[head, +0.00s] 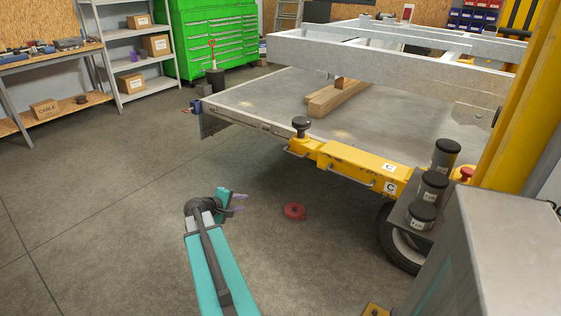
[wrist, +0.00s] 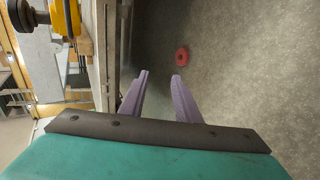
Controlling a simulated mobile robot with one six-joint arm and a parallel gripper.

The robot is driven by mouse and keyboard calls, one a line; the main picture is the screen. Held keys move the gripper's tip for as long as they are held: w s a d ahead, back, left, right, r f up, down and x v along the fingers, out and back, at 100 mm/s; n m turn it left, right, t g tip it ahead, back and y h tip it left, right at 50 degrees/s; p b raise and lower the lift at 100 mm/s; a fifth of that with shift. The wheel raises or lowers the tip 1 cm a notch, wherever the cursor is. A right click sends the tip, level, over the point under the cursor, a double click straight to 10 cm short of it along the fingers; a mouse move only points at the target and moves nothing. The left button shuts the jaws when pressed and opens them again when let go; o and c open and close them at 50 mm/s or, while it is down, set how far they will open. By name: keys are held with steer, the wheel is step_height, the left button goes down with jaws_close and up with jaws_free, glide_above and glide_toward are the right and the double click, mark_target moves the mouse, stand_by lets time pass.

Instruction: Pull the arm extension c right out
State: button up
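The yellow lift arm (head: 360,166), labelled C on its top and side, reaches out from the yellow post under the trailer edge. Its narrower yellow extension (head: 303,144) shows at the left end, with a round black pad (head: 301,126) on top. Thin bar handles show along the near side. In the wrist view a yellow part (wrist: 66,18) of it shows at top left, beside the black pad (wrist: 33,17). My gripper (head: 240,202) is left of and nearer than the arm, apart from it. Its purple fingers (wrist: 161,76) are open with nothing between them.
The grey trailer deck (head: 260,98) lies behind the arm. A red ring (head: 294,211) lies on the floor right of my gripper. A rack of black cylinders (head: 432,187) and a wheel (head: 402,245) stand at right. The floor at left is clear.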

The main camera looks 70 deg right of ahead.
mark_target(290, 153)
steer(key=s+d+r+g+h, duration=0.1)
steer(key=s+d+r, duration=0.3)
steer(key=d+r, duration=0.2)
steer(key=s+d+r+m+g+h+b, duration=0.1)
steer(key=s+d+r, duration=0.3)
steer(key=r, duration=0.4)
steer(key=shift+s+d+h+b, duration=0.2)
steer(key=shift+d+h+b, duration=0.1)
steer(key=shift+d+h, duration=0.55)
steer(key=shift+d, duration=0.1)
steer(key=shift+p+x, duration=0.8)
steer(key=shift+x, duration=6.05)
steer(key=shift+s+f, duration=0.1)
jaws_close()
